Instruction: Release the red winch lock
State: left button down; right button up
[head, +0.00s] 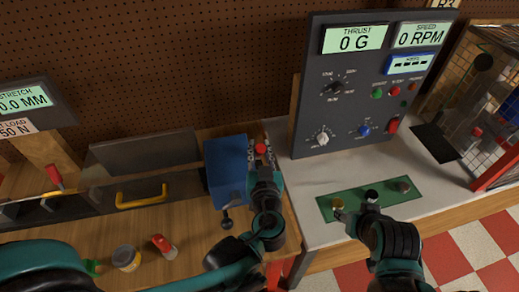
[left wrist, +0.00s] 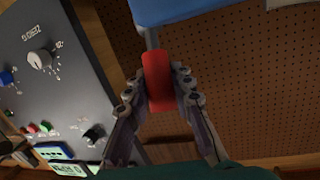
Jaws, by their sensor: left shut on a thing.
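The red winch lock (left wrist: 158,80) is a red grip on a grey stem below a blue body, seen in the left wrist view. My left gripper (left wrist: 159,92) is shut on it, with one finger on each side. In the head view a red tip of the lock (head: 260,148) shows just beyond my left gripper (head: 262,163), beside the blue winch body (head: 226,168); the gripper hides the rest. My right gripper (head: 355,208) is low over the green mat; its finger opening is too small to make out.
The green mat (head: 325,208) carries several small round pieces on the white bench top. A grey control panel (head: 312,110) with knobs and displays stands behind it. A dark-handled crank (head: 226,220) is in front of the winch. A yellow handle (head: 142,198) and a red-topped piece (head: 163,243) are at left.

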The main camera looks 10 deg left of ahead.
pick_arm(q)
jog(key=shift+f, duration=0.1)
jog(key=c, duration=1.3)
grip_release()
jog(key=shift+s+d, duration=0.1)
jog(key=shift+s, duration=0.05)
jog(key=v, duration=1.1)
jog(key=shift+s, duration=0.4)
jog(key=shift+s+d, duration=0.1)
